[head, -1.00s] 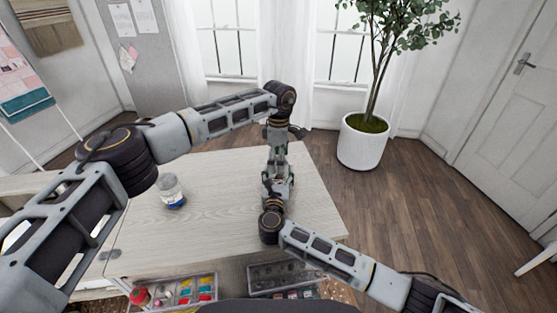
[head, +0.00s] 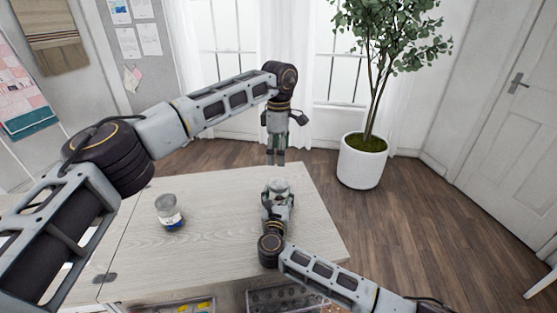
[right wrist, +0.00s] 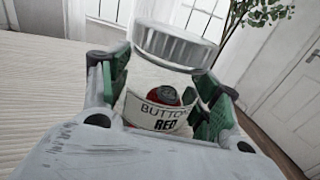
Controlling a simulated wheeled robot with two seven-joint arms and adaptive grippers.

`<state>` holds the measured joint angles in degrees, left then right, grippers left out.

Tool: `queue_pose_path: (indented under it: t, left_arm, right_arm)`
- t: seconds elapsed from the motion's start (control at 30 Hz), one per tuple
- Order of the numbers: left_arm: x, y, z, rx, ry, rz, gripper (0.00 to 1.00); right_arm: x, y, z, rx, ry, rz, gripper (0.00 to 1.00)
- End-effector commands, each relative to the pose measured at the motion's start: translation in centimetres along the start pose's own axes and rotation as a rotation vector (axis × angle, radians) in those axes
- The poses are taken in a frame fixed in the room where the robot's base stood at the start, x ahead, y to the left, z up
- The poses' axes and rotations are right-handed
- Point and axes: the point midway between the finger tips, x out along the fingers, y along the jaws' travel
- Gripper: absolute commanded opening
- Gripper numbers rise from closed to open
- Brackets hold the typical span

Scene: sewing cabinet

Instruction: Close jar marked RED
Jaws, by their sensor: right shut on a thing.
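The jar marked RED (right wrist: 160,112) has a white label reading "BUTTO… RED" and red contents in the right wrist view. Its ribbed grey lid (right wrist: 174,46) sits on top; I cannot tell if it is fully seated. In the head view the lid (head: 278,185) shows above my right gripper (head: 277,200). My right gripper is shut on the jar, with green-padded fingers (right wrist: 160,100) on both sides of the glass. My left gripper (head: 276,158) points down beyond the jar, apart from it; its fingers are too small to read.
A second glass jar with blue contents (head: 170,214) stands on the left of the pale wooden table (head: 220,235). Open trays of coloured items (head: 200,306) lie below the front edge. A potted tree (head: 361,160) stands beyond the table. The table between the jars is clear.

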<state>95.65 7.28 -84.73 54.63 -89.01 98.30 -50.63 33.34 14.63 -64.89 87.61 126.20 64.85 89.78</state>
Motion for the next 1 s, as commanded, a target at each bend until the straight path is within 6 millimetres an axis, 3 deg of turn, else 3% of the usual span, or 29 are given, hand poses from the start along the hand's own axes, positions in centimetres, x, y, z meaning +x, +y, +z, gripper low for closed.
queue_pose_path:
  t: [0.37, 0.4, 0.57, 1.0]
  left_arm:
    - [-0.47, -0.01, 0.03, 0.0, 0.0, 0.0, 0.81]
    - [-0.47, -0.01, 0.03, 0.0, 0.0, 0.0, 0.81]
    - [-0.45, -0.01, 0.03, 0.0, 0.0, 0.0, 0.81]
    - [-0.44, -0.01, 0.02, 0.0, 0.0, 0.0, 0.81]
  right_arm:
    - [0.01, -0.03, -0.01, 0.0, 0.0, -0.001, 0.0]
    - [0.01, -0.03, -0.01, 0.0, 0.0, -0.001, 0.65]
    - [0.01, -0.03, -0.01, 0.0, 0.0, -0.001, 0.86]
    - [-0.09, 0.0, -0.02, 0.0, 0.0, 0.0, 0.88]
